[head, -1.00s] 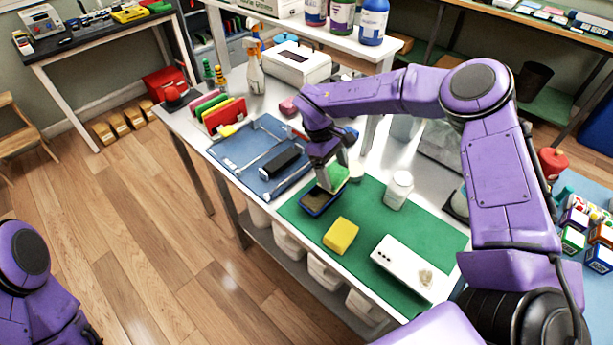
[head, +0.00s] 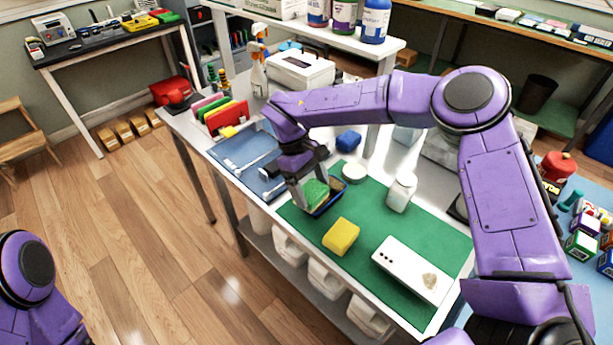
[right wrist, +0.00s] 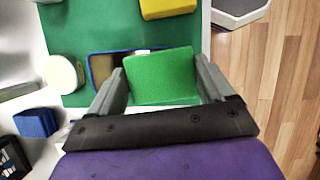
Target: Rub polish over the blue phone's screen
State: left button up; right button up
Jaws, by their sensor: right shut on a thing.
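The blue phone (head: 332,206) lies on the green mat, its blue rim showing around a dark brownish screen (right wrist: 107,66). My right gripper (head: 313,190) is shut on a green polishing pad (head: 316,193). In the right wrist view the pad (right wrist: 160,75) sits between the two fingers and covers much of the phone. The pad is over the left end of the phone in the head view; I cannot tell for certain whether it touches the screen. My left gripper is out of view.
A yellow sponge (head: 341,236), a white box (head: 411,268) and a white bottle (head: 401,192) stand on the green mat (head: 300,220). A round white tub (head: 354,172) and a blue block (head: 348,141) are behind. A blue tray (head: 240,152) lies left.

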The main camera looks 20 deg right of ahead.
jog(key=shift+s+a+f+b, duration=0.1)
jog(key=shift+s+a+b, duration=0.25)
jog(key=shift+a, duration=0.4)
jog(key=shift+a+r, duration=0.2)
jog(key=shift+r, duration=0.25)
jog(key=shift+s+p, duration=0.1)
jog(key=shift+p, duration=0.35)
jog(key=shift+r+p, duration=0.35)
jog(key=shift+r, duration=0.3)
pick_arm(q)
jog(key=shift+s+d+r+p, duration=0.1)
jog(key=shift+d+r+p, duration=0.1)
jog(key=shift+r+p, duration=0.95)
pick_arm(e)
jog(key=shift+d+r, duration=0.1)
jog(key=shift+r, duration=2.15)
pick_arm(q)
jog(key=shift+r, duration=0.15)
